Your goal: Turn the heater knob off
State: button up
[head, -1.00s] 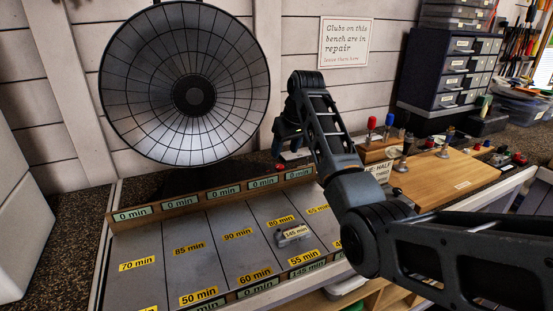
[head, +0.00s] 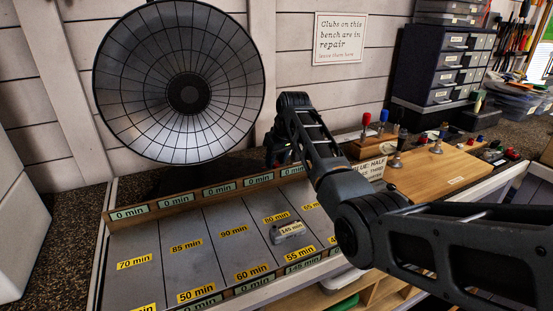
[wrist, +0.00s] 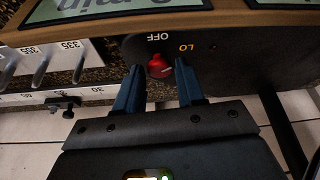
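The red heater knob (wrist: 159,66) sits on a dark panel (wrist: 228,62) in the wrist view, below the word OFF and lower left of LO. I cannot tell which mark it points at. My gripper (wrist: 160,72) is open, with one blue finger on each side of the knob and a narrow gap showing. In the head view my gripper (head: 279,156) is low at the right end of the row of 0 min displays, mostly hidden by my arm. The knob cannot be made out there. The round heater dish (head: 180,85) stands at the back left.
A wooden block (head: 440,172) with upright tools is at right. A numbered rail with pegs (wrist: 60,75) is left of my gripper.

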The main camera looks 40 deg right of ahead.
jog(key=c, duration=0.7)
jog(key=shift+o, duration=0.2)
jog(key=n+y, duration=0.1)
jog(key=n, duration=0.1)
jog(key=shift+d+n, duration=0.2)
jog(key=shift+n, duration=0.2)
jog(key=n+b, duration=0.1)
jog(key=n+y+b, duration=0.1)
jog(key=n, duration=0.1)
jog(key=shift+d+f+n, duration=0.1)
jog(key=shift+d+n, duration=0.05)
jog(key=shift+n, duration=0.15)
jog(key=n+b, duration=0.1)
jog(key=n+y+b, duration=0.1)
jog(key=n+b, duration=0.1)
jog(key=shift+w+d+g+y, duration=0.1)
jog(key=shift+w+g+y, duration=0.05)
jog(key=shift+g+y, duration=0.2)
jog(key=shift+n+g+y+b, duration=0.25)
jog(key=shift+n+g+b, duration=0.2)
jog(key=shift+n+b, duration=0.75)
